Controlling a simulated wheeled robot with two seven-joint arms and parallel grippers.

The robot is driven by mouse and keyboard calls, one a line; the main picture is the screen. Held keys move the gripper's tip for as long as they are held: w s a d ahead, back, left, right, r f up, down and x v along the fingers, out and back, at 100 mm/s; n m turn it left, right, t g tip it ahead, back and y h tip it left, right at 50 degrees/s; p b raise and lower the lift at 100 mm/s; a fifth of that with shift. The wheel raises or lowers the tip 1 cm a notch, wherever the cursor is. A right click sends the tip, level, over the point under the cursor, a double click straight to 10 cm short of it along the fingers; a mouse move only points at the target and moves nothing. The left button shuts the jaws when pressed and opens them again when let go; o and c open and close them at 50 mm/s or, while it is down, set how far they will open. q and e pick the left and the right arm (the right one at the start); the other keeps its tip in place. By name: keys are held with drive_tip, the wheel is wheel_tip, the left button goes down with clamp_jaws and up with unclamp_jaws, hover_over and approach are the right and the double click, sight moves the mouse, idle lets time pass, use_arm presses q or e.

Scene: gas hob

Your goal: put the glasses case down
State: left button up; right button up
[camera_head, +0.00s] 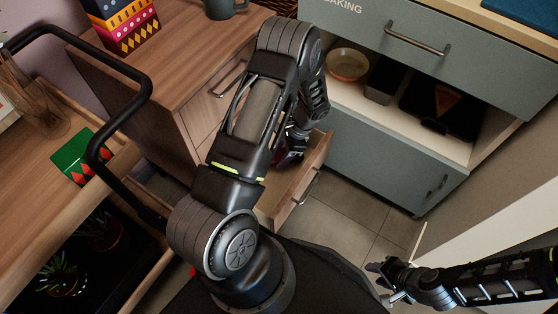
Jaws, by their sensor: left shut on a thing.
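My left gripper (291,146) is low over an open wooden drawer (290,205), largely hidden behind my own arm. It is shut on a small dark purplish thing (290,158), which I take to be the glasses case. Only a little of the case shows, at the drawer's inner side. I cannot tell whether it touches the drawer bottom. My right gripper (385,277) is at the lower right, over the floor and away from the drawer. It is small and seen side-on, and its finger gap is unclear.
The wooden cabinet top (170,65) bears patterned boxes (125,25) and a dark mug (222,8). A grey-blue cabinet (390,150) has an open shelf with a bowl (347,65) and dark trays. A wooden cart (50,190) with a black rail stands left. Tiled floor (355,215) is clear.

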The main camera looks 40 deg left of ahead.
use_arm(q)
drive_tip(key=shift+f+b, duration=0.6)
drive_tip(key=shift+f, duration=1.25)
drive_tip(key=shift+f, duration=0.15)
drive_tip(key=o, duration=1.4)
drive_tip(key=shift+r, duration=0.35)
drive_tip(key=p+v, duration=0.3)
drive_tip(key=v, duration=0.8)
drive_tip(key=shift+w+d+r, duration=0.1)
drive_tip(key=shift+d+r, duration=0.05)
drive_tip(key=shift+r, duration=0.2)
